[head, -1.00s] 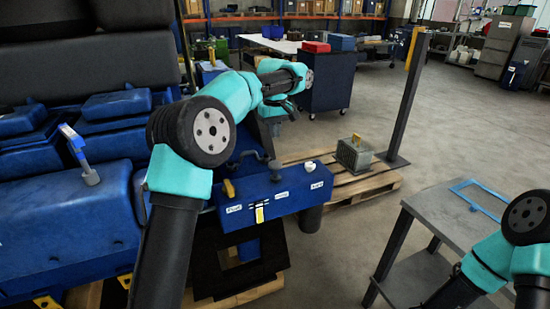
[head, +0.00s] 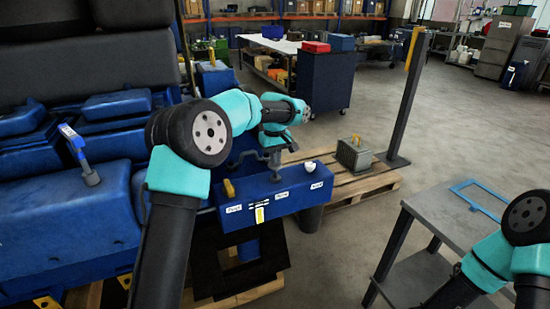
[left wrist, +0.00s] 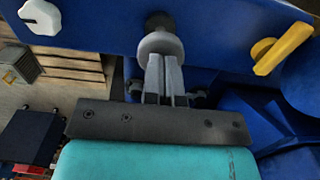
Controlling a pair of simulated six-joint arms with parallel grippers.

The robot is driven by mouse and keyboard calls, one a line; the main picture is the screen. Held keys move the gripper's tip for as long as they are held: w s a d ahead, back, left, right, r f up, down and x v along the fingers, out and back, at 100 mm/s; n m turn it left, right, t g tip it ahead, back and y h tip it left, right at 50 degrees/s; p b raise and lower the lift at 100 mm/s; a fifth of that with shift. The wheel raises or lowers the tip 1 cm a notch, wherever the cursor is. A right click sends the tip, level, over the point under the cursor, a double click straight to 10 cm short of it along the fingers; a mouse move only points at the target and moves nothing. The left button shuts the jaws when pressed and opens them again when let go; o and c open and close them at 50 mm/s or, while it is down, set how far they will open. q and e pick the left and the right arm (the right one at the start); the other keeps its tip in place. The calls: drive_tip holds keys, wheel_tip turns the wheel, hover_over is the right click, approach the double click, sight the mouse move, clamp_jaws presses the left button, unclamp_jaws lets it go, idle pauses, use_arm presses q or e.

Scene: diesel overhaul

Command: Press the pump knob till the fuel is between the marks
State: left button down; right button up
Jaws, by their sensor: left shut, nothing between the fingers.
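The blue pump box (head: 290,203) stands at the middle of the head view. Its grey round pump knob (left wrist: 160,45) shows at the top of the left wrist view. My left gripper (left wrist: 165,62) is shut and empty, its fingertips right at the knob; I cannot tell whether they touch it. In the head view my left gripper (head: 272,153) points down at the box top. A small gauge (head: 259,214) with a yellow fill is on the box front; its marks are too small to read the level. My right gripper is out of view.
A yellow lever (left wrist: 283,48) and a white knob (left wrist: 40,16) flank the pump knob. A blue engine (head: 70,215) fills the left. A pallet with a grey block (head: 353,155) lies behind the box. A grey table (head: 450,220) stands at the right.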

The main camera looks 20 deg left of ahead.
use_arm(q)
drive_tip(key=shift+f, duration=1.9)
wheel_tip(320, 180, up, 15)
drive_tip(key=shift+w+f, duration=0.15)
drive_tip(key=shift+f, duration=0.05)
drive_tip(key=shift+a, duration=0.1)
idle(0.3)
drive_tip(key=shift+s+d+f, duration=0.1)
drive_tip(key=shift+s+f, duration=0.05)
drive_tip(key=shift+f, duration=0.4)
drive_tip(key=shift+s+d+f, duration=0.1)
drive_tip(key=shift+s+f, duration=0.05)
drive_tip(key=shift+f, duration=0.35)
drive_tip(key=shift+f, duration=0.1)
drive_tip(key=shift+f, duration=3.2)
